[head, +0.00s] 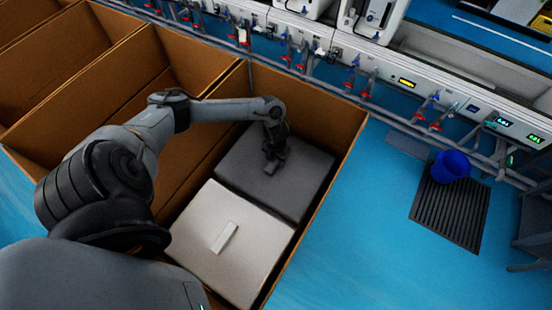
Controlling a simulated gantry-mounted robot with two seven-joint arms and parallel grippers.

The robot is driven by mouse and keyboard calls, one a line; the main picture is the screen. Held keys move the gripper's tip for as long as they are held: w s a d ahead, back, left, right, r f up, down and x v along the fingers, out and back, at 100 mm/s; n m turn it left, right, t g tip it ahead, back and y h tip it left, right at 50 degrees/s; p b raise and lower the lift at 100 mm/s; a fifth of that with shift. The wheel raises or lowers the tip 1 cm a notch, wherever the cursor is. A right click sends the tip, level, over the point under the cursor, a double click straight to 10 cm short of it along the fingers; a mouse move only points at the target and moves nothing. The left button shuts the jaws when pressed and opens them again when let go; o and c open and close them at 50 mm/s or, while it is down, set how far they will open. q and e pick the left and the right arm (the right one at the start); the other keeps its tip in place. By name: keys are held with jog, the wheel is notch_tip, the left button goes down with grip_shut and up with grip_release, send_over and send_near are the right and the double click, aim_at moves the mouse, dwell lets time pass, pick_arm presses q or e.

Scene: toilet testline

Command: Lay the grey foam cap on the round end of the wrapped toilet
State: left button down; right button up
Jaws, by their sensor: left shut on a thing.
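The grey foam cap (295,184) is a dark grey slab at the far end of an open cardboard box. My left gripper (272,164) reaches down over the box from the left and is shut on the cap near its middle. The cap looks roughly level, next to a white block. Whether it rests on something or hangs just above cannot be told. The wrapped toilet's round end cannot be made out; the cap would hide anything beneath it. My right gripper is not in view.
The white block (254,251), with a small raised white bar (224,237) on top, fills the box's near part. Cardboard walls (336,182) surround both. More open boxes (95,85) stand left. A testline with red-handled valves runs behind.

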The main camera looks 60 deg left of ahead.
pick_arm(q)
jog(key=shift+f, duration=0.1)
dwell(0.3)
jog(key=c, duration=0.6)
grip_release()
